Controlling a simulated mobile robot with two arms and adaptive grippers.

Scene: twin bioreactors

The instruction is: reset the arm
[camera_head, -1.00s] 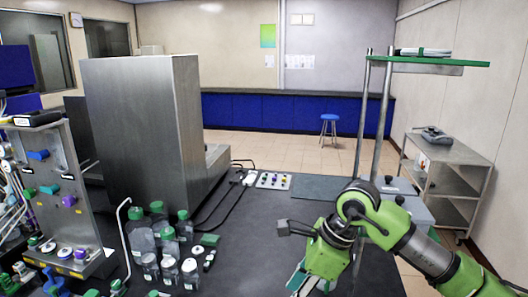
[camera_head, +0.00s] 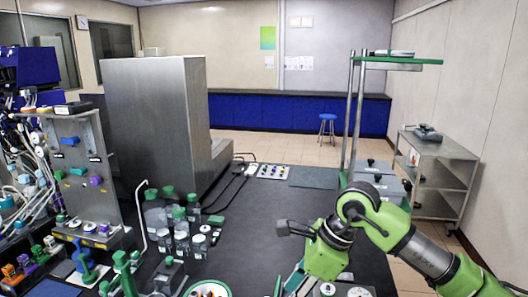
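My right arm (camera_head: 385,225), green and grey, comes in from the lower right, bent over the right part of the dark bench. Its wrist (camera_head: 328,250) points down and to the left, with a dark grey block sticking out to the left. The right gripper's fingers are at or below the bottom edge, partly hidden by the wrist, so I cannot tell whether they are open or shut. My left arm and gripper are not in view.
Several green-capped bottles (camera_head: 180,225) stand left of my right arm. A tall steel cabinet (camera_head: 155,115) is behind them. A pole stand with a green shelf (camera_head: 425,61) rises behind the arm. The bench (camera_head: 245,225) between bottles and arm is mostly clear.

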